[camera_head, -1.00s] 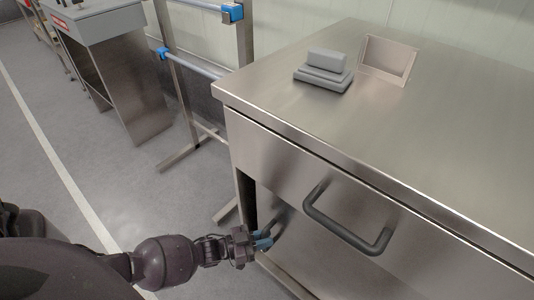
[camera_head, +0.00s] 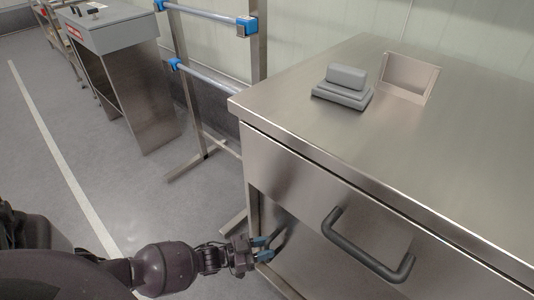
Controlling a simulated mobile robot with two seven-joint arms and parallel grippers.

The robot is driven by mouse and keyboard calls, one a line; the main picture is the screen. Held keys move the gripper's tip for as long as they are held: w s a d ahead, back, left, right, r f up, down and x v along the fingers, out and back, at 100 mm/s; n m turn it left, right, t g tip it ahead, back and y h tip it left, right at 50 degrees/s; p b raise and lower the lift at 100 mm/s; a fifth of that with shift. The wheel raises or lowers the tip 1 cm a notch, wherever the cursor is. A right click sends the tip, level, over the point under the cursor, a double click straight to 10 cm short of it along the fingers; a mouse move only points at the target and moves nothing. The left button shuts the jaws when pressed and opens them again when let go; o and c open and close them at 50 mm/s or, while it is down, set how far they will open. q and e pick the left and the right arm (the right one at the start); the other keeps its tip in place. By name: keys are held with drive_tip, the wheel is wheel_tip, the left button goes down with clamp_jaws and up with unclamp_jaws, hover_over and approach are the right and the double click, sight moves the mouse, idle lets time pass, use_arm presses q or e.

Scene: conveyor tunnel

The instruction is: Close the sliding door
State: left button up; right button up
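The sliding door (camera_head: 312,252) is the steel panel in the lower front of the steel cabinet, under the drawer. Its left edge is at or very near the cabinet's left post (camera_head: 254,208), with no wide dark gap showing there. A dark door handle (camera_head: 278,240) is on its left part. My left gripper (camera_head: 263,249) is at this handle, its two blue fingertips apart with a gap between them. Whether they touch the handle is hard to tell. The door's lower part is out of view. My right gripper is not in view.
A drawer handle (camera_head: 368,248) juts out above and right of the door. The cabinet top (camera_head: 440,150) holds a grey stepped block (camera_head: 343,86) and an open metal box (camera_head: 409,77). A rack (camera_head: 191,100) and a grey stand (camera_head: 140,95) are at left. The floor is clear.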

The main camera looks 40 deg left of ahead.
use_arm(q)
drive_tip(key=shift+o, duration=0.7)
drive_tip(key=shift+d, duration=0.1)
drive_tip(key=p+v, duration=0.1)
drive_tip(key=v, duration=1)
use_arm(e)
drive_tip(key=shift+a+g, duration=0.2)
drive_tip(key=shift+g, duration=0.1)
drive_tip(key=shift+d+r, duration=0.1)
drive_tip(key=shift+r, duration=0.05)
